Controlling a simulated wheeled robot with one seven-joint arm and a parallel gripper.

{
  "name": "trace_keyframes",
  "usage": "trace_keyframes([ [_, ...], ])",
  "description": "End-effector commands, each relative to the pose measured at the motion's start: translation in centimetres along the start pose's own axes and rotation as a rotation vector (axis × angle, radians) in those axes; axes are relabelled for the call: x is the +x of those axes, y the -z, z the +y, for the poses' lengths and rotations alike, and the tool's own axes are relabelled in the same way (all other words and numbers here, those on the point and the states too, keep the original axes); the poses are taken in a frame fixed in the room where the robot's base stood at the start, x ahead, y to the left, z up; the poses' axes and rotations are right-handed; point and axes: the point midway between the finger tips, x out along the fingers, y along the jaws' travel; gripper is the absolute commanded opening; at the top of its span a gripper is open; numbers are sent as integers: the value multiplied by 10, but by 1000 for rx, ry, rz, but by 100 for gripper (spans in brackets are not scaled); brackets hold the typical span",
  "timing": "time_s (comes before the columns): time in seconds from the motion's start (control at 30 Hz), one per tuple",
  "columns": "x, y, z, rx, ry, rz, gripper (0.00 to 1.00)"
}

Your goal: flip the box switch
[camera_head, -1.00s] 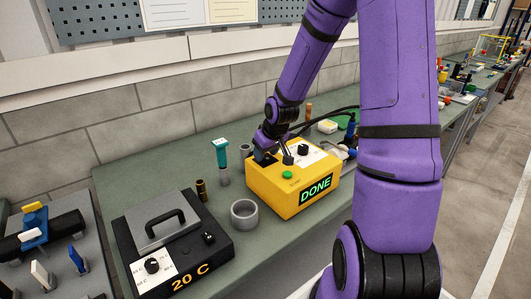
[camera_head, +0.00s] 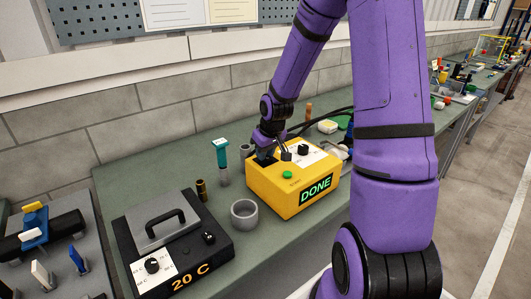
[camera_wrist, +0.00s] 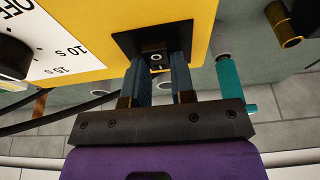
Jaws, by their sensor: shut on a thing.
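The yellow box (camera_head: 280,190) stands on the green bench, with a green button, a black knob and a lit display reading DONE. In the wrist view the box (camera_wrist: 88,12) fills the upper left. Its switch (camera_wrist: 154,58) is a small black rocker with a white mark, set in a black square plate. My gripper (camera_head: 264,155) is at the left part of the box top. In the wrist view my gripper (camera_wrist: 160,68) has its two fingers on either side of the switch, shut on it. In the head view the gripper hides the switch.
A black heater unit (camera_head: 170,240) reading 20 C stands at the left front. Black cables run behind the box.

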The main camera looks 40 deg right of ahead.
Motion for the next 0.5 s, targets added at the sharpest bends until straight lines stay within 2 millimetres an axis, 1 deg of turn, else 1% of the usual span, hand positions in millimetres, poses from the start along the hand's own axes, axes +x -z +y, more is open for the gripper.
trace_keyframes([
  [0.3,4,6,-1,-2,1,-215,0],
  [0.5,4,6,0,0,0,-289,0],
])
